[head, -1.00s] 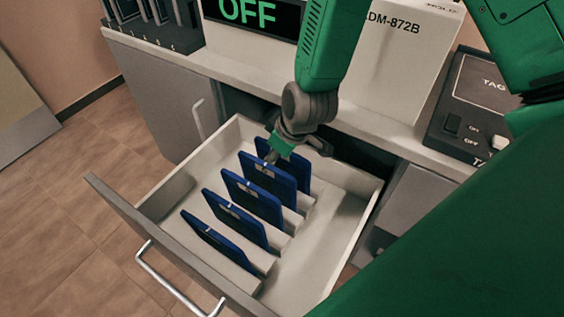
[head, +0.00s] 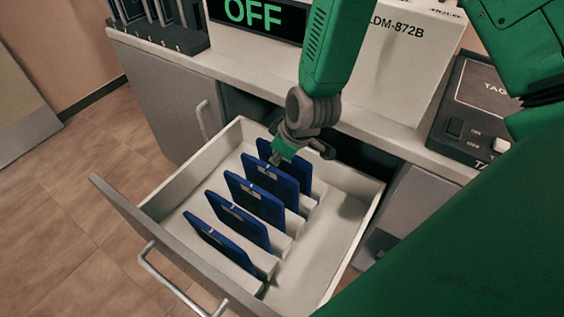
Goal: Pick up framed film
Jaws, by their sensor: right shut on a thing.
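Several blue framed films stand in a row, leaning in white slots inside the open white drawer (head: 338,262). The nearest framed film (head: 222,248) is at the drawer's front left; the farthest (head: 296,170) is partly hidden behind my gripper. My right gripper (head: 272,160) reaches down from above. It is shut on the top edge of the second framed film from the back (head: 272,186), which still stands in its slot. The fingertips are small and partly hidden by the gripper body. My left gripper is not in view.
The drawer front with its metal handle (head: 178,284) stands out over the tiled floor. Above the drawer, a counter carries a display reading OFF (head: 255,14), a white box (head: 405,70) and a dark switch device (head: 475,105). A dark rack (head: 158,28) stands at the back left.

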